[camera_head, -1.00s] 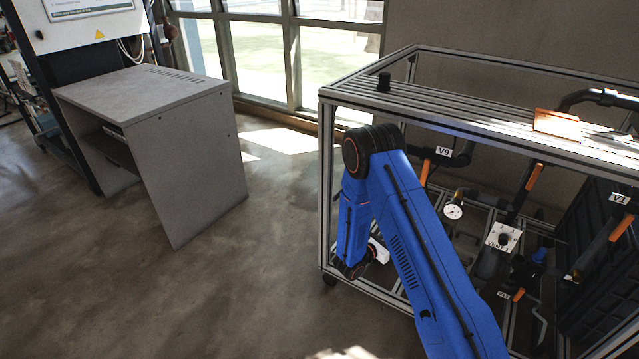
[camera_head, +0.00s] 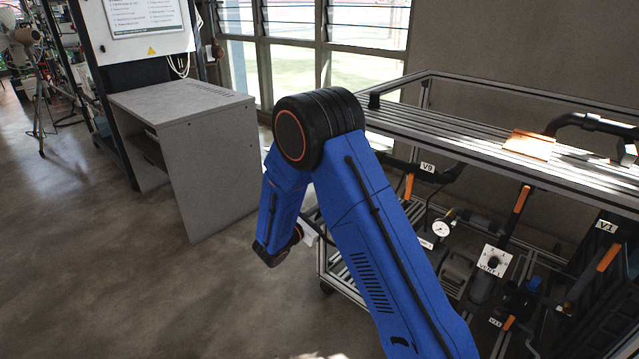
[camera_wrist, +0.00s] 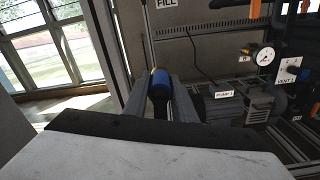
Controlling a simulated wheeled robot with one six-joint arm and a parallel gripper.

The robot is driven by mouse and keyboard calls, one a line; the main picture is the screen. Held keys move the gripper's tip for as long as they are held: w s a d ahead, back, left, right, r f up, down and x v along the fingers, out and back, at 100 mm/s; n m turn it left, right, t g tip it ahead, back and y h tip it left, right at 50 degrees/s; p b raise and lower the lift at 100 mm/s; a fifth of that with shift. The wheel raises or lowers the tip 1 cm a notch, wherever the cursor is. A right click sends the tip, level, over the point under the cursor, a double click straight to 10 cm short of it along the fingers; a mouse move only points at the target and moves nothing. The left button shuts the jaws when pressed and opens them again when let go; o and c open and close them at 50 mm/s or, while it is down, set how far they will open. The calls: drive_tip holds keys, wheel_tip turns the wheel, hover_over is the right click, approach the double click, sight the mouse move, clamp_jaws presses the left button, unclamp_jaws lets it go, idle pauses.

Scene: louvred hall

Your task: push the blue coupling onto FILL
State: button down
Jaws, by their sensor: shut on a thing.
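In the wrist view my gripper (camera_wrist: 160,98) is shut on the blue coupling (camera_wrist: 161,79), a short blue cylinder with a dark lower part, standing between the two grey fingers. The FILL label (camera_wrist: 166,3), white with black letters, is cut off by the top edge of the wrist view, on a grey panel beyond the coupling. The coupling appears below the label and apart from it. The port itself cannot be made out. In the head view my blue arm hides the gripper's fingers and the held coupling.
The metal-framed rig (camera_head: 455,140) carries pipes, orange-handled valves, a gauge (camera_head: 441,228) and a VENT dial plate (camera_head: 494,261). A PUMP 1 unit (camera_wrist: 222,106) stands right of the coupling. A grey desk (camera_head: 205,165) is at left. Open floor lies between desk and rig.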

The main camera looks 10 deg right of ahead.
drive_tip(key=s+a+r+m, duration=0.1)
drive_tip(key=s+a+r, duration=0.15)
drive_tip(key=r, duration=0.55)
drive_tip(key=s+a+r+m, duration=0.1)
drive_tip(key=s+r+m, duration=0.1)
drive_tip(key=s+r, duration=0.35)
drive_tip(key=w+a+r+x, duration=0.1)
drive_tip(key=x, duration=0.8)
drive_tip(key=shift+w+d+r, duration=0.2)
drive_tip(key=shift+d+r, duration=0.05)
drive_tip(key=shift+r, duration=0.15)
drive_tip(key=shift+x, duration=1.1)
drive_tip(key=shift+w+d, duration=0.2)
drive_tip(key=shift+d, duration=0.05)
drive_tip(key=shift+w+d, duration=0.1)
drive_tip(key=shift+d, duration=0.05)
drive_tip(key=c, duration=1.4)
unclamp_jaws()
drive_tip(key=shift+v, duration=3.55)
